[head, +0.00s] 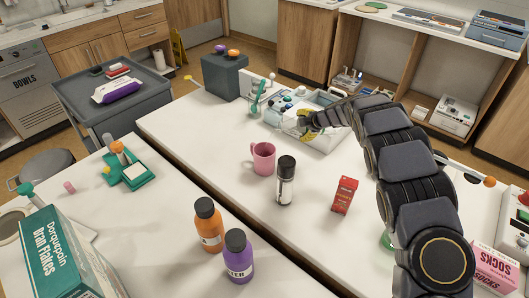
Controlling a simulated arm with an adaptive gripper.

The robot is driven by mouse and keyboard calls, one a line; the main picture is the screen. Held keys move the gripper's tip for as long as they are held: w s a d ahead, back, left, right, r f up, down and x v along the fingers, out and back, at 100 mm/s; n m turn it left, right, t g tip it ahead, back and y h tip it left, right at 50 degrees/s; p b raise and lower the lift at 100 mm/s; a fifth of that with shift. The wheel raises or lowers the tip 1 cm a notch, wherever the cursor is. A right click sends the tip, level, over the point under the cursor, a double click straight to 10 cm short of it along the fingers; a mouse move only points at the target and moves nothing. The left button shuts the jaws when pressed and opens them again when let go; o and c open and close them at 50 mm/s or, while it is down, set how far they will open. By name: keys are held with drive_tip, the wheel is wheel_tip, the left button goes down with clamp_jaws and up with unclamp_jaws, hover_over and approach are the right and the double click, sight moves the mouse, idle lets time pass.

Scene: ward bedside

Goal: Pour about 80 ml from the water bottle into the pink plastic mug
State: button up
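The pink plastic mug (263,158) stands upright on the white table, its handle towards the left. A purple bottle (238,262) with a black cap stands upright at the front; its label is partly readable and seems to end in "TER". An orange bottle (208,228) with a black cap stands just left of it. A dark-capped bottle with a pale label band (285,185) stands right of the mug. My gripper (305,122) is over the white tray, behind and right of the mug, apart from the bottles. Its fingers are too small to tell open or shut.
The white tray (322,143) holds several small items, with something yellow by my gripper. A red box (344,194) stands right of the dark-capped bottle. A cereal box (65,262) is at front left. A dark gap runs between the two tabletops. Table space left of the mug is clear.

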drive_tip(key=shift+d+r+y, duration=0.15)
drive_tip(key=shift+r+y, duration=0.25)
idle(1.7)
